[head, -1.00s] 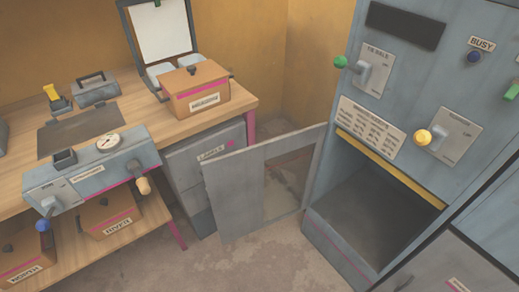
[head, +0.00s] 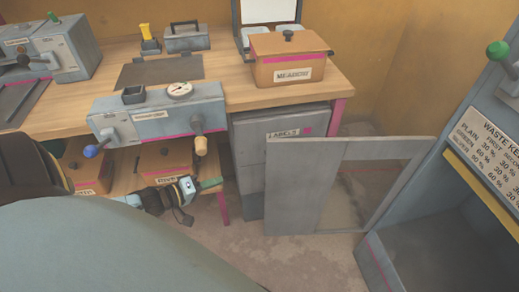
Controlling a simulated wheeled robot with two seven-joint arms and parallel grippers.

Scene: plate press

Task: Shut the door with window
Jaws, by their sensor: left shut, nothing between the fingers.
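The grey door with a window (head: 298,187) stands swung open at the lower right. It joins the left edge of the big blue-grey cabinet (head: 384,268). Its see-through pane is in the right part, with floor showing behind it. My left gripper (head: 212,184) is shut and empty, left of the door's free edge and apart from it. It is in front of the bench's lower shelf. My left arm covers the lower left. My right gripper is not seen.
A wooden bench (head: 220,88) with a gauge box (head: 158,117) and its knobs overhangs near my left gripper. A grey drawer unit (head: 250,150) stands just behind the door. Bare floor (head: 240,255) lies in front of the door.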

